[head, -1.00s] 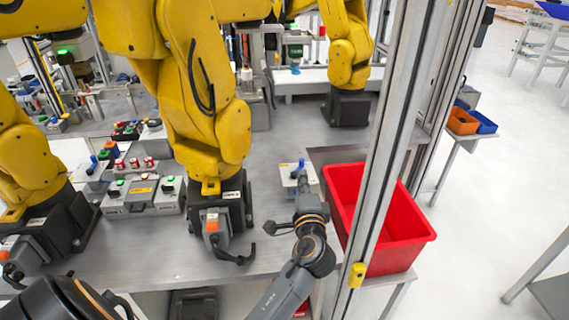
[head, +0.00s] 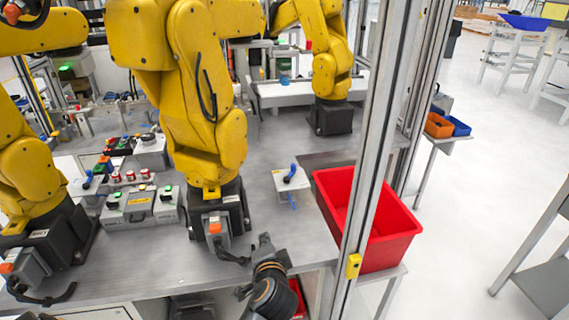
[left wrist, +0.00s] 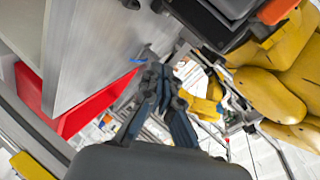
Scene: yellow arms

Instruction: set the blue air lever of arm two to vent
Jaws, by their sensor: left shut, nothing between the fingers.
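A blue lever (head: 291,172) stands on a small pale box (head: 287,184) on the steel bench, right of the middle yellow arm (head: 205,120). Its handle tilts up to the right. A short blue piece (head: 293,203), perhaps a hose, shows at the box's near side. My left gripper (head: 265,242) is shut and empty, near the bench's front edge, apart from the box and nearer the camera. In the left wrist view its fingers (left wrist: 158,82) are together, with a small blue piece beyond. Another blue lever (head: 88,179) is at the left. Arm numbers are unreadable. My right gripper is not seen.
A red crate (head: 388,253) and an upright metal post (head: 372,150) stand right of the lever box. The middle arm's dark base (head: 222,212) is to its left. A grey control box (head: 140,206) sits further left. Bare bench lies around the lever box.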

